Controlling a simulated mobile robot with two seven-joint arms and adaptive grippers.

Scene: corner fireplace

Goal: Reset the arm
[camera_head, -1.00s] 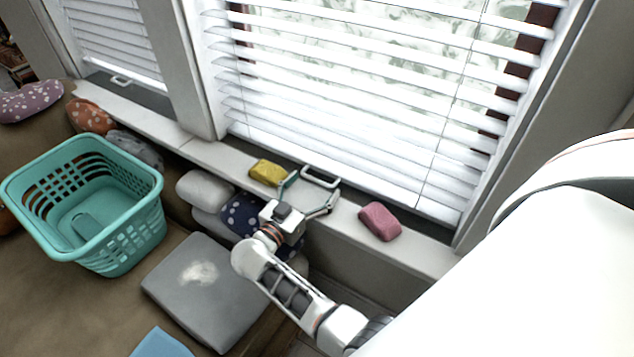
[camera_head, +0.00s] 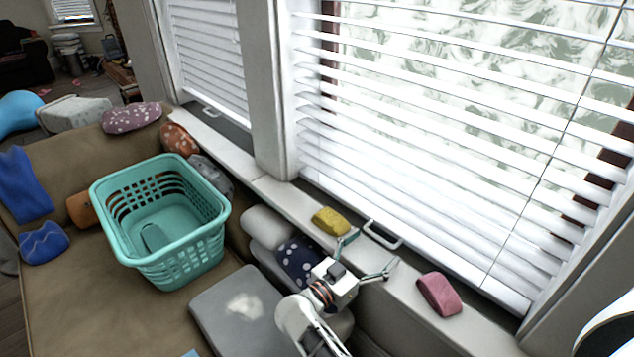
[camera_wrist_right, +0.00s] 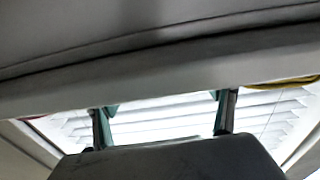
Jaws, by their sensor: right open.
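My right gripper (camera_head: 372,254) is open and empty beside the window sill, in the lower middle of the head view. Its two fingers are spread, with the yellow block (camera_head: 331,221) near the left finger and the pink block (camera_head: 439,294) to the right of the other finger. In the right wrist view its fingers (camera_wrist_right: 165,115) stand apart with nothing between them but sill and blinds behind. A piece of the yellow block (camera_wrist_right: 285,83) shows at that view's right edge. My left gripper is not in view.
A teal laundry basket (camera_head: 165,262) stands on the brown couch (camera_head: 70,300), left of my arm. Grey cushion (camera_head: 237,310) and dotted navy cushion (camera_head: 297,262) lie close to my right arm. The window sill (camera_head: 395,300) and blinds (camera_head: 450,150) bound the right side.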

